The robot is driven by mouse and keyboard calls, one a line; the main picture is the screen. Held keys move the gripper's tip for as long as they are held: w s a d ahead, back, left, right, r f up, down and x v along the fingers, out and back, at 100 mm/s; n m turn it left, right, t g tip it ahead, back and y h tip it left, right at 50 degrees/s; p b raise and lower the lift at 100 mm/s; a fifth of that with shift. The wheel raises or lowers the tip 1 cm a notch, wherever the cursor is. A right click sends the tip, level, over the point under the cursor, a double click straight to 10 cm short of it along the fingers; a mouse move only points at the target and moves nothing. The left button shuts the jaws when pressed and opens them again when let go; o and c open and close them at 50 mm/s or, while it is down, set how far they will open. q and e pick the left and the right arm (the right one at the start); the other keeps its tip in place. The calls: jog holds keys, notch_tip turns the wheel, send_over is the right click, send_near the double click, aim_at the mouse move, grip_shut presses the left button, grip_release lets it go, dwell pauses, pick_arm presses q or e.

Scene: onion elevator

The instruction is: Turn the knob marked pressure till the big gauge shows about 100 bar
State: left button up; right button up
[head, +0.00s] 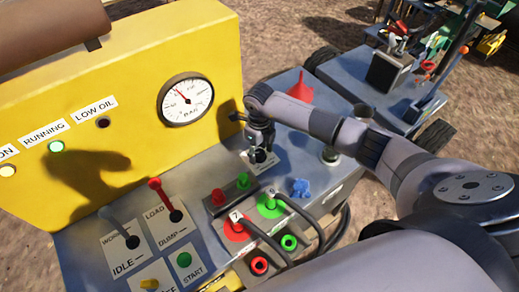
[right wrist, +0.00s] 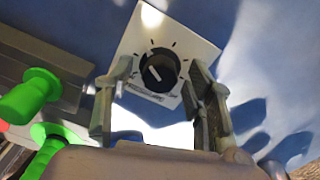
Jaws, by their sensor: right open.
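The pressure knob (right wrist: 160,70) is a black round dial with a white pointer line on a white plate with tick marks; its label is too blurred to read. The pointer aims to the upper left in the right wrist view. My right gripper (right wrist: 158,78) is open, its fingers on either side of the knob with gaps. In the head view my right gripper (head: 261,136) points down over the knob (head: 260,156), partly hiding its plate. The big round gauge (head: 186,99) is on the yellow panel. Its red needle points up and left; its numbers are hard to read.
Red and green hose couplings (head: 258,265) and a small block with red and green caps (head: 230,193) are close by. A blue part (head: 299,187), a red funnel (head: 300,88) and levers (head: 165,198) stand on the grey deck. A cart (head: 385,85) is behind.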

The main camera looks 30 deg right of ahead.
jog(key=shift+c, duration=0.6)
jog(key=c, duration=1)
jog(key=shift+f+n+b, duration=0.1)
jog(key=shift+n+b, duration=0.2)
jog(key=shift+b, duration=0.2)
jog(key=shift+c, duration=0.2)
jog(key=shift+n+b, duration=0.3)
jog(key=shift+b, duration=0.05)
jog(key=o, duration=1.2)
jog(key=shift+c, duration=0.2)
jog(key=shift+r, duration=0.2)
